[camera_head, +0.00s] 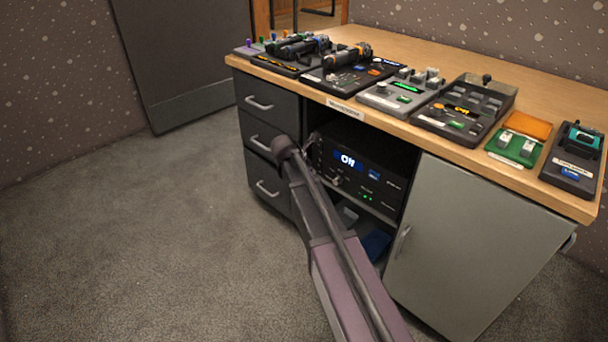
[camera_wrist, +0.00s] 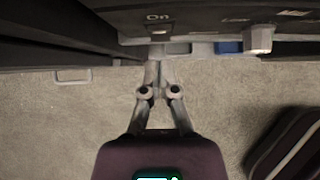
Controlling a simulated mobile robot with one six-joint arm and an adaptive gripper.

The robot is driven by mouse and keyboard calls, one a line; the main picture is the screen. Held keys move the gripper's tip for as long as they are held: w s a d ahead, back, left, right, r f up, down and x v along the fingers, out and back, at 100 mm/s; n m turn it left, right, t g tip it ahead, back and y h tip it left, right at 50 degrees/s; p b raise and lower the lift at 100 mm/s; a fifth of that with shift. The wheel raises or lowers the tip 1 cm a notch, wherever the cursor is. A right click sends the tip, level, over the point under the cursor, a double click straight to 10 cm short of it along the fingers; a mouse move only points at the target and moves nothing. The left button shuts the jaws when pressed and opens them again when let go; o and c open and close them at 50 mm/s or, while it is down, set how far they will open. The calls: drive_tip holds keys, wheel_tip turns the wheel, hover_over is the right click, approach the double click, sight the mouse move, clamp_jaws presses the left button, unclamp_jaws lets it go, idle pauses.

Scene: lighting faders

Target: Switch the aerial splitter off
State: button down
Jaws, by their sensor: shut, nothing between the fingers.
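A black unit (camera_head: 372,178) sits in the open bay under the desk. Its blue-lit display (camera_head: 348,160) appears to read "Off", and small green lights glow below. I cannot read a label naming it the aerial splitter. In the wrist view, a dark front panel (camera_wrist: 205,27) crosses the top, with the word "On" above a small pale square. A light knob or lever (camera_wrist: 258,40) sticks out at its right. My gripper (camera_wrist: 159,54) is shut and empty, its tips just below the pale square; contact cannot be told. In the head view my arm hides the gripper.
Several control boxes (camera_head: 398,93) line the desk top (camera_head: 545,88). Dark drawers (camera_head: 262,103) flank the bay at left, a grey cabinet door (camera_head: 470,245) at right. A blue item (camera_head: 376,243) lies low in the bay. The carpet (camera_head: 130,240) at left is clear.

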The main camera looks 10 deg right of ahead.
drive_tip(key=shift+w+d+f, duration=0.1)
drive_tip(key=shift+w+d, duration=0.3)
drive_tip(key=shift+d, duration=0.2)
drive_tip(key=shift+w+d+f+b, duration=0.2)
drive_tip(key=shift+w+d+b, duration=0.05)
drive_tip(key=shift+d+b, duration=0.05)
drive_tip(key=shift+r+p, duration=0.3)
drive_tip(key=shift+p, duration=0.05)
drive_tip(key=shift+w+d+r+p, duration=0.1)
drive_tip(key=shift+d+r+p, duration=0.05)
drive_tip(key=shift+r+p, duration=0.35)
idle(0.4)
